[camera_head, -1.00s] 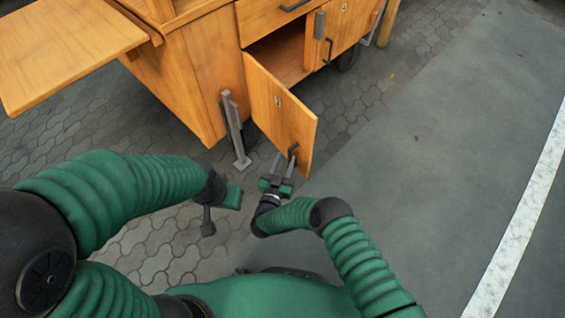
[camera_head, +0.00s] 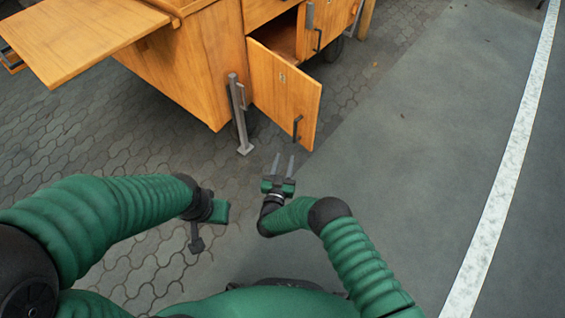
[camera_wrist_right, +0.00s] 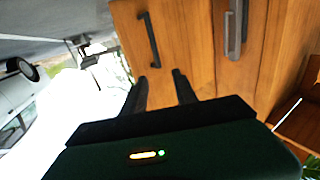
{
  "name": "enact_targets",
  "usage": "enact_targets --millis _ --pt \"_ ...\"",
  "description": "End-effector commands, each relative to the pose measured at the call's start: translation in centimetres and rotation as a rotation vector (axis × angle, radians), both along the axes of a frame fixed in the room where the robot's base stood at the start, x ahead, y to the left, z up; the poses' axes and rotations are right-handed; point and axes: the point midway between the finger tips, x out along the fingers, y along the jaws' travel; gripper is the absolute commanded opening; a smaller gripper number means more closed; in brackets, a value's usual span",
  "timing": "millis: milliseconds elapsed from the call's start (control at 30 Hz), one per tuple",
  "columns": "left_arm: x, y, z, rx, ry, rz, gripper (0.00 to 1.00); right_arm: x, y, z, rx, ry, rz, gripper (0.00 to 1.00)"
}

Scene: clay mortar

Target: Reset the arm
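My right gripper (camera_head: 283,164) is open and empty in the head view, its two grey fingers pointing up the picture toward the cabinet door. It is apart from the open wooden door (camera_head: 275,90) and its dark handle (camera_head: 297,127). In the right wrist view my right gripper's fingers (camera_wrist_right: 161,90) are spread with nothing between them, and a dark handle (camera_wrist_right: 149,40) shows beyond them. My left gripper (camera_head: 205,220) is at the lower left of the head view; its fingers are not clear enough to tell open from shut.
The wooden cabinet (camera_head: 185,70) stands ahead with a flat side leaf (camera_head: 75,45) out at the left. A grey metal post (camera_head: 240,115) stands by its near corner. Paving and smooth grey ground (camera_head: 400,150) to the right are clear.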

Motion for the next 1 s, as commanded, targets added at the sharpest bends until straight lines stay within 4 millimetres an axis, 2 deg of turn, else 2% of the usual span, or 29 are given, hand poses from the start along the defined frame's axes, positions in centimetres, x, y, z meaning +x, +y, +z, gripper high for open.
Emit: enact_targets --millis 267,367,433,500,567,667,733,800,900,1000 --pt "0.0 0.0 0.0 0.0 0.0 0.0 0.36 0.5 0.5 0.7 0.004 0.008 0.019 0.35" --pt "0.0 0.0 0.0 0.0 0.0 0.0 0.36 2.3 1.8 3.2 0.025 0.058 0.109 0.35" --pt "0.0 0.0 0.0 0.0 0.0 0.0 0.36 3.6 2.7 5.8 0.034 0.132 0.206 0.35" --pt "0.0 0.0 0.0 0.0 0.0 0.0 0.36 3.9 2.5 8.4 0.029 0.235 0.299 0.35" --pt "0.0 0.0 0.0 0.0 0.0 0.0 0.36 3.4 1.3 10.3 0.015 0.336 0.356 0.35" --pt "0.0 0.0 0.0 0.0 0.0 0.0 0.36 0.7 -2.7 12.9 -0.017 0.523 0.398 0.35" --pt "0.0 0.0 0.0 0.0 0.0 0.0 0.36 -2.5 -6.7 14.3 -0.034 0.663 0.388 0.35" --pt "0.0 0.0 0.0 0.0 0.0 0.0 0.36 -6.7 -10.9 15.4 -0.039 0.803 0.355 0.35" --pt "0.0 0.0 0.0 0.0 0.0 0.0 0.36 -12.5 -15.8 16.3 -0.028 0.967 0.292 0.35" --pt "0.0 0.0 0.0 0.0 0.0 0.0 0.36 -17.8 -19.3 16.9 -0.006 1.092 0.231 0.35"
